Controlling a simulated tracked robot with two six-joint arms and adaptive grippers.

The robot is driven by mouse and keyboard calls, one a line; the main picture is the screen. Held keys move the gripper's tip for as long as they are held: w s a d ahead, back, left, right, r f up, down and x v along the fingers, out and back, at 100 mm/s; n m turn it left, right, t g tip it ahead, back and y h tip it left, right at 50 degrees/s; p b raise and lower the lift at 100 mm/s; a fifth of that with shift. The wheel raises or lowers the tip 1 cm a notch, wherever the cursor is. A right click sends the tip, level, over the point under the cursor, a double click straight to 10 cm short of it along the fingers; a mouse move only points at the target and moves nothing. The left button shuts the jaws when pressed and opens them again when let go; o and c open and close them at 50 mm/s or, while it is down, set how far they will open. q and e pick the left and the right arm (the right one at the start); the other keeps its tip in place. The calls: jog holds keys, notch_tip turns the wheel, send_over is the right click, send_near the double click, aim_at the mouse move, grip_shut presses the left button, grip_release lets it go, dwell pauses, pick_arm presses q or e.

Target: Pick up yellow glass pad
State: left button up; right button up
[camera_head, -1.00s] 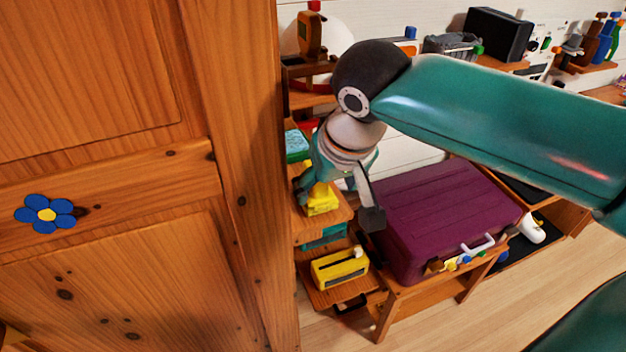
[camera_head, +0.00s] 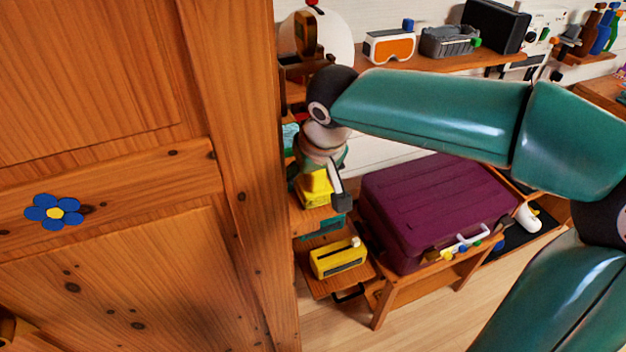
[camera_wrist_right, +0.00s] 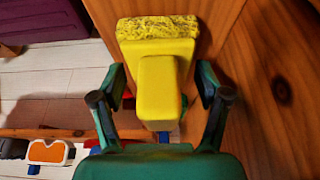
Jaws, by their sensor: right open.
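The yellow glass pad (camera_head: 317,192) sits on a small wooden shelf beside the tall wooden cabinet. In the right wrist view it is a yellow block (camera_wrist_right: 160,50) with a raised grip and a rough, patterned strip along its far end. My right gripper (camera_head: 320,186) is over the pad and partly hides it. In the wrist view its open fingers (camera_wrist_right: 161,88) stand on either side of the yellow grip, with a gap on both sides. My left gripper is not in view.
The wooden cabinet (camera_head: 237,160) stands close on the left. A purple suitcase (camera_head: 430,205) lies on a low bench to the right. A yellow toaster-like box (camera_head: 338,259) rests on a lower shelf. Orange-and-white goggles (camera_head: 389,46) and a grey crate (camera_head: 449,41) are on the back shelf.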

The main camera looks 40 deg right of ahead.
jog(key=c, duration=0.9)
jog(key=shift+b, duration=0.55)
jog(key=s+a+b, duration=0.1)
jog(key=s, duration=0.5)
jog(key=s+a+b, duration=0.1)
jog(key=s, duration=0.4)
jog(key=s+a+b, duration=0.2)
jog(key=s, duration=0.4)
jog(key=shift+s+a+r, duration=0.1)
jog(key=shift+s+r, duration=0.05)
jog(key=shift+s, duration=0.15)
